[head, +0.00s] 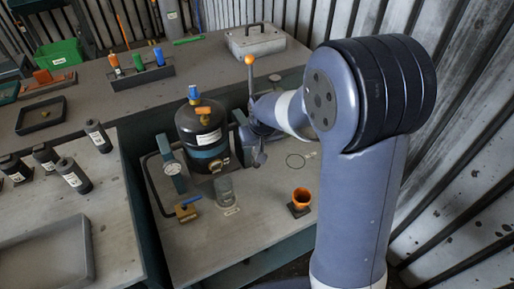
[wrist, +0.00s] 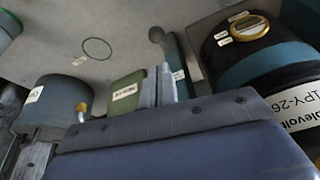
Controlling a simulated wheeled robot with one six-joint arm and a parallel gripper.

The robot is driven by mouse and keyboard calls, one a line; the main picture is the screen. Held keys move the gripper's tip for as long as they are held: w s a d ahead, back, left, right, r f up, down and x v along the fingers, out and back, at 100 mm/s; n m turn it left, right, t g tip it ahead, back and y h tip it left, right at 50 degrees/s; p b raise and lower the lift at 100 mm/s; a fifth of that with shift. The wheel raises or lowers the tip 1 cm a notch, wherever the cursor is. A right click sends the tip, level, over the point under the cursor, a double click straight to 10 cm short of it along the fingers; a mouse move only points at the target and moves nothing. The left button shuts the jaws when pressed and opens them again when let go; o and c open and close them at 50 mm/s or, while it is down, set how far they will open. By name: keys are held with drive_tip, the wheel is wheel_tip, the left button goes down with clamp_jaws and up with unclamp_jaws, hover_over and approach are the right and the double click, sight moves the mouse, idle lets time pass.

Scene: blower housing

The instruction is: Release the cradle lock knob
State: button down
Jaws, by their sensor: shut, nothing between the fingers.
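A black tank (head: 203,136) with a teal band stands in a teal frame on the bench. A small dark round knob (wrist: 155,34) shows beside a teal post in the wrist view. I cannot tell which knob is the cradle lock. My gripper (wrist: 160,80) is shut and empty, its grey fingertips beside a labelled green block (wrist: 127,92). In the head view my wrist is right of the tank, close to it; my arm hides part of that side.
A lever with an orange ball (head: 249,60) rises behind my wrist. A grey cylinder (wrist: 55,103) is left of my gripper.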

drive_tip(key=p+v, duration=0.1)
drive_tip(key=v, duration=0.2)
drive_tip(key=shift+f, duration=0.1)
